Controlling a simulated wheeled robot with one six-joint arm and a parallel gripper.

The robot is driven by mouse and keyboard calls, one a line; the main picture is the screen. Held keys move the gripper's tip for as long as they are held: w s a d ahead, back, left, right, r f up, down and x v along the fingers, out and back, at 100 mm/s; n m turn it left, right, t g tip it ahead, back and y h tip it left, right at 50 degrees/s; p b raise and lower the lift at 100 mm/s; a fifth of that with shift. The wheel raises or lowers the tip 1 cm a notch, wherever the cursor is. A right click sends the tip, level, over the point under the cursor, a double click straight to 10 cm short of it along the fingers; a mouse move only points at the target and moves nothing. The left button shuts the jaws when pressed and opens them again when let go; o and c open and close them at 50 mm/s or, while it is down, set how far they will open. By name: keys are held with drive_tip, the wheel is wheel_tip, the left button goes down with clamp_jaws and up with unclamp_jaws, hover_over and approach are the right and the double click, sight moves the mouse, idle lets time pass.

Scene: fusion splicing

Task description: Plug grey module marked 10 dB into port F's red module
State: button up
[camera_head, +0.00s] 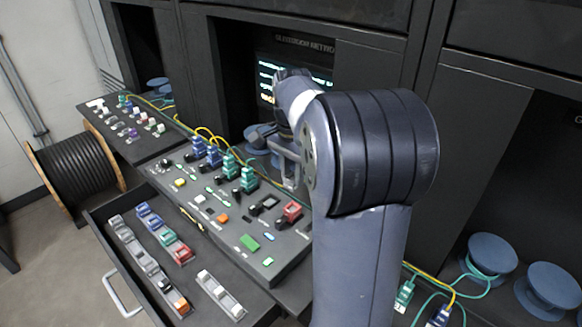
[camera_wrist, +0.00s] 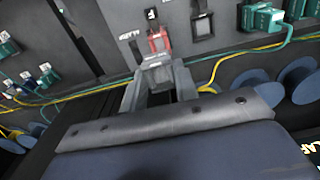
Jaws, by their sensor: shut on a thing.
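My gripper (camera_wrist: 157,76) is shut on a grey module (camera_wrist: 155,61) in the wrist view. Small dark lettering shows on the module's top, too blurred to read. The red module (camera_wrist: 158,40) is just ahead of the held module, in line with it, beside a label with the letter F. The two look very close; I cannot tell whether they touch or are joined. In the head view, my gripper (camera_head: 288,168) is above the right part of the console, behind the red module (camera_head: 291,212). My arm partly blocks this view, and the held module is not clear there.
An open drawer (camera_head: 150,300) at the lower left holds rows of grey, blue, teal and red modules. Blue and teal plugs (camera_head: 228,165) stand on the sloped console (camera_head: 205,232). Yellow and green cables (camera_wrist: 232,62) run close beside my gripper. Blue spools (camera_wrist: 300,85) lie to the right.

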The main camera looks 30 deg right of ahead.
sight(292, 191)
drive_tip(key=shift+f+b, duration=2.95)
drive_tip(key=shift+f, duration=0.05)
drive_tip(key=shift+a+r+p, duration=0.1)
drive_tip(key=shift+a+p, duration=0.05)
drive_tip(key=shift+p, duration=0.75)
drive_tip(key=shift+f+b, duration=0.35)
drive_tip(key=shift+f, duration=0.25)
drive_tip(key=o, duration=0.9)
wheel_tip(292, 191, up, 11)
drive_tip(key=shift+f+p, duration=0.1)
drive_tip(key=shift+p, duration=0.4)
drive_tip(key=shift+s, duration=0.1)
